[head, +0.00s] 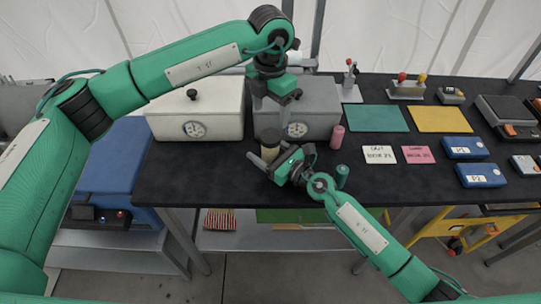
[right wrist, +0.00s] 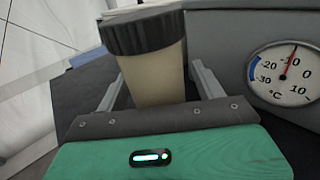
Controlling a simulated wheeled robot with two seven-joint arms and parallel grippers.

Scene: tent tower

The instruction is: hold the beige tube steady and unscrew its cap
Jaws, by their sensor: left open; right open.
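The beige tube (head: 264,153) stands upright on the black table in front of the grey box, with a dark ribbed cap (head: 269,137) on its top. In the right wrist view the tube (right wrist: 155,78) stands between the two open fingers of my right gripper (head: 271,157), with a gap to the finger on the right. The cap (right wrist: 143,33) is above the fingers there. My left gripper (head: 276,101) is open and points down above the cap, apart from it. The tube's lower part is hidden by my right gripper.
A white box (head: 200,112) and a grey box (head: 318,100) with dial gauges stand close behind. A pink tube (head: 337,137) and a green tube (head: 342,176) stand to the right. Cards, mats and blue devices lie farther right.

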